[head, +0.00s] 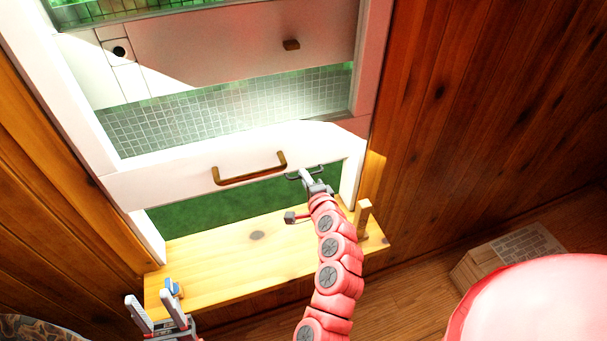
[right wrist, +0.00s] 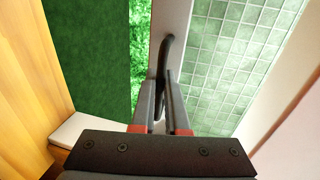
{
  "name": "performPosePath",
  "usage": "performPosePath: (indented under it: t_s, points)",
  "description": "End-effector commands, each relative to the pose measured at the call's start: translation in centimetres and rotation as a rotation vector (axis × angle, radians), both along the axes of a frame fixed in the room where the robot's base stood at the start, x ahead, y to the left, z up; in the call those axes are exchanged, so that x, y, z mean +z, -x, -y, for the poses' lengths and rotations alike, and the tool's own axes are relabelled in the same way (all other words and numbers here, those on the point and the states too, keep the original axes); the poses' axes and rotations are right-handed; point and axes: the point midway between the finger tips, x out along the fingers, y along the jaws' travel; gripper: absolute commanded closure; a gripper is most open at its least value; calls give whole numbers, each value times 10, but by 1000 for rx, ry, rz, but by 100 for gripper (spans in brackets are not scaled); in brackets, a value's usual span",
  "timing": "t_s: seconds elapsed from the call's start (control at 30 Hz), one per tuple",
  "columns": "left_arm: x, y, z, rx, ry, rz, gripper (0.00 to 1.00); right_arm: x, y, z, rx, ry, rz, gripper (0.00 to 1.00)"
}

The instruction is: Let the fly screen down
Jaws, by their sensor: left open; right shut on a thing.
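The fly screen's pale mesh (head: 225,115) fills the window opening above a white rail (head: 195,170) with a brown handle (head: 250,175). Below the rail is an open gap showing green outside. My right gripper (head: 308,178) is shut on a small dark handle. In the right wrist view this dark handle (right wrist: 167,60) sits on the screen's pale bottom bar (right wrist: 177,18), with mesh (right wrist: 228,60) on one side and grass on the other. My left gripper (head: 160,312) is open and empty, low at the left, near the sill's front edge.
A wooden sill (head: 215,250) lies under the opening, with a small blue piece (head: 173,288) at its left end and an upright wooden peg (head: 363,218) at its right. A box (head: 510,250) stands on the floor at the right. Plank walls flank the window.

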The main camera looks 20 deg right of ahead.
Motion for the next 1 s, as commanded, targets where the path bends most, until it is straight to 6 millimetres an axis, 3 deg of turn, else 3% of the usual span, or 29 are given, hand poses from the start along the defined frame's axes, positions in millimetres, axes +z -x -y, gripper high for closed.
performPosePath:
  t_s: [0.03,0.2,0.47,0.87,0.9,1.0]
  points:
    - [-19,0,0,0,0,0,50,-22,0,0,1,0,-4,100]
    - [-57,0,0,0,0,0,50,-67,0,0,1,-1,-3,100]
    - [-106,0,0,0,0,0,50,-126,1,1,-1,0,-2,100]
    - [-107,0,0,0,0,0,50,-129,0,0,0,0,0,100]
    - [-107,0,0,0,0,0,50,-129,0,0,0,-1,1,81]
    - [-107,0,0,0,0,0,50,-129,0,0,0,0,1,63]
